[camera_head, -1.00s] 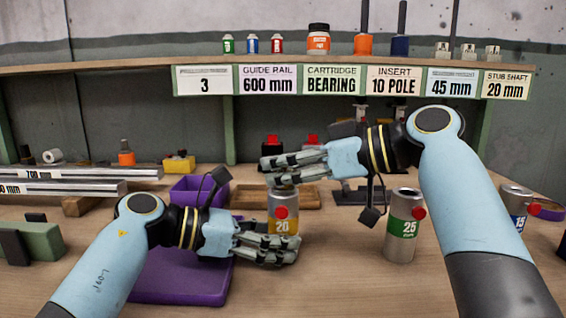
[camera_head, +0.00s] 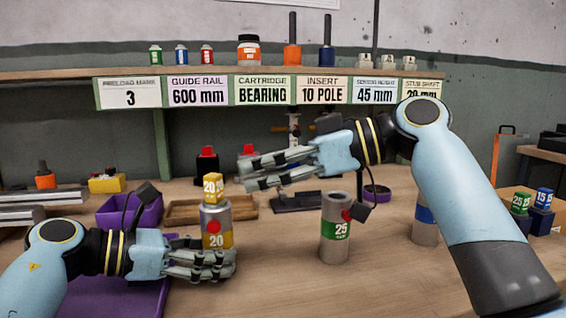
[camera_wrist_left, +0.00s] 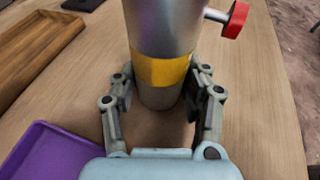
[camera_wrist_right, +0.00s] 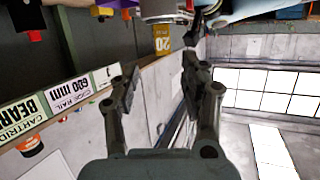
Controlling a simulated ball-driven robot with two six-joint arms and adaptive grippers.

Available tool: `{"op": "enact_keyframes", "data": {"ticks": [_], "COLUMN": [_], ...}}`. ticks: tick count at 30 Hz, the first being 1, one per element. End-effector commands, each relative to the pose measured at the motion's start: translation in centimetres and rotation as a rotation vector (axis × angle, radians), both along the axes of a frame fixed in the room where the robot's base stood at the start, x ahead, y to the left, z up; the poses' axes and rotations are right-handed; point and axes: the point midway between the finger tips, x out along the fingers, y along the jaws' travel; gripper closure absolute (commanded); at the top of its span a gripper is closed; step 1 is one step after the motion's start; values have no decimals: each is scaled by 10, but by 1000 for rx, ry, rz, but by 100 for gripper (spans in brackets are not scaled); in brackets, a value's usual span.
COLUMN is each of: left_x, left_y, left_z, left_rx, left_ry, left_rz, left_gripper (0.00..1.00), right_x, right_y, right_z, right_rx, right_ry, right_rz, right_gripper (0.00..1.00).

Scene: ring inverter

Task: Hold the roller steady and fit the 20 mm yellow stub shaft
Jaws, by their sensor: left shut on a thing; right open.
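The roller with the yellow band marked 20 (camera_head: 217,238) stands upright; a red knob is on its side. The yellow stub shaft marked 20 (camera_head: 212,186) stands upright at the roller's top; how deep it sits I cannot tell. It also shows in the right wrist view (camera_wrist_right: 162,41). My left gripper (camera_head: 208,265) is shut on the roller's lower part; in the left wrist view its fingers (camera_wrist_left: 160,92) lie on both sides of the roller. My right gripper (camera_head: 252,172) is open and empty, just right of the stub shaft, its fingers pointing left.
A green-banded roller marked 25 (camera_head: 335,240) stands to the right, with a blue-banded roller (camera_head: 425,222) partly behind my right arm. Green (camera_head: 521,203) and blue (camera_head: 543,198) stubs stand far right. A purple tray (camera_head: 130,300) and wooden tray (camera_head: 245,207) lie nearby.

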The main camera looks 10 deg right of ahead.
Motion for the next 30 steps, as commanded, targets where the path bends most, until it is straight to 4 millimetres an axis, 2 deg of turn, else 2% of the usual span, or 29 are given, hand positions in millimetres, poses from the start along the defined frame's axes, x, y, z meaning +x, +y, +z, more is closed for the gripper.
{"op": "enact_keyframes", "data": {"ticks": [3,7,20,21,27,30], "left_x": [-1,-1,-1,-1,0,0], "left_y": [0,0,0,0,0,0], "left_z": [-1,-1,-1,-1,-1,0], "left_rx": [2,1,1,1,1,0], "left_ry": [2,2,1,1,1,0], "left_rz": [-1,-2,-1,-1,-1,-1], "left_gripper": [72,72,72,51,26,26], "right_x": [-7,-12,-13,-13,-13,-13], "right_y": [-18,-29,-31,-31,-31,-31], "right_z": [5,9,11,11,11,11], "right_rx": [-4,-2,1,1,1,1], "right_ry": [-1,1,1,1,1,1], "right_rz": [-1,-1,1,1,1,1], "right_gripper": [55,55,55,55,55,55]}}
